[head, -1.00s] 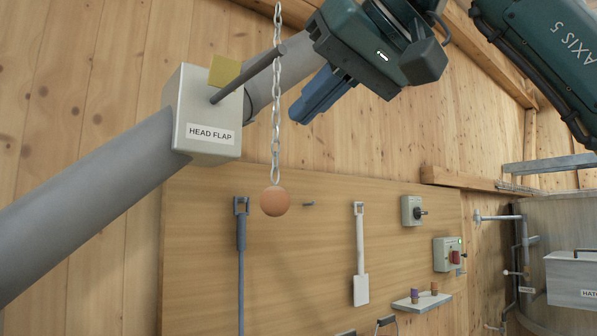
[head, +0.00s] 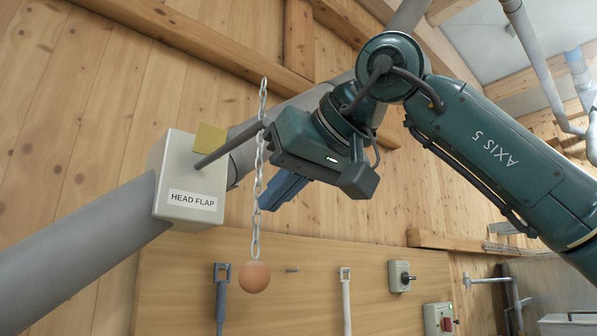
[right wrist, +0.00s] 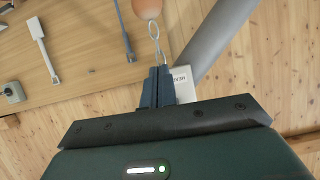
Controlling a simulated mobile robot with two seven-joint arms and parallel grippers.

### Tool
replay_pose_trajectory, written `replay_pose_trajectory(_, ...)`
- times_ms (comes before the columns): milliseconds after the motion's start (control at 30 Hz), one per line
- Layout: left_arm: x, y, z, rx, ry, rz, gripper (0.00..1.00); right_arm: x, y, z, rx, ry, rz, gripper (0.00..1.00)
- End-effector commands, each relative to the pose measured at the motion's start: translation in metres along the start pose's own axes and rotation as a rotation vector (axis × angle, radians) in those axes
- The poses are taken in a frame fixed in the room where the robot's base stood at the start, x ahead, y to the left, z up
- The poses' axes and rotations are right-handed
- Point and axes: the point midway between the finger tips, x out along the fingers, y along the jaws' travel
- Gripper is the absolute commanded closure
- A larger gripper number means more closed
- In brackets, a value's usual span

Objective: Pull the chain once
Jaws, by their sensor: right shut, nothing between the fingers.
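A dark lever rod (head: 230,145) from the box reaches to the chain. My right gripper (head: 268,202) has its blue fingers shut and empty, close to the right of the chain above the ball. In the right wrist view the shut fingers (right wrist: 157,72) point at the chain's end ring (right wrist: 153,29) and the ball (right wrist: 147,8). Whether they touch the chain I cannot tell. My left gripper is out of view.
A thick grey pipe (head: 70,250) runs diagonally through the box. A wooden board (head: 180,270) behind holds hanging tools, a switch box (head: 400,276) and another control box (head: 438,318). Wooden beams cross the wall above.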

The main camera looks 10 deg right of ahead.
Motion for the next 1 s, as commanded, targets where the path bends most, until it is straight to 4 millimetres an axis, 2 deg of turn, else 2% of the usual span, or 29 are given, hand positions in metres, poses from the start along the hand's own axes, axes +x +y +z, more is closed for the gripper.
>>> replay_pose_trajectory(33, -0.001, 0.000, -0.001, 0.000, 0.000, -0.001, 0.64, 0.013, 0.000, 0.000, 0.000, -0.004, 0.000, 1.00)
replay_pose_trajectory(167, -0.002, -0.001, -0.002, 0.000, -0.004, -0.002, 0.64, 0.038, 0.000, 0.000, 0.001, -0.003, -0.001, 1.00)
replay_pose_trajectory(233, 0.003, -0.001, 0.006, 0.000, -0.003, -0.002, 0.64, 0.040, 0.001, 0.017, -0.001, 0.000, 0.001, 1.00)
replay_pose_trajectory(400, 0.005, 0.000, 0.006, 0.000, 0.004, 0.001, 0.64, 0.043, 0.001, 0.034, -0.001, 0.001, 0.001, 1.00)
replay_pose_trajectory(867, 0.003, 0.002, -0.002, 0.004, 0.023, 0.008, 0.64, 0.044, 0.000, 0.040, 0.001, 0.001, 0.000, 1.00)
replay_pose_trajectory(1000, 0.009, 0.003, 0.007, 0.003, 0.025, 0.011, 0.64, 0.053, 0.001, 0.059, -0.002, -0.001, -0.001, 1.00)
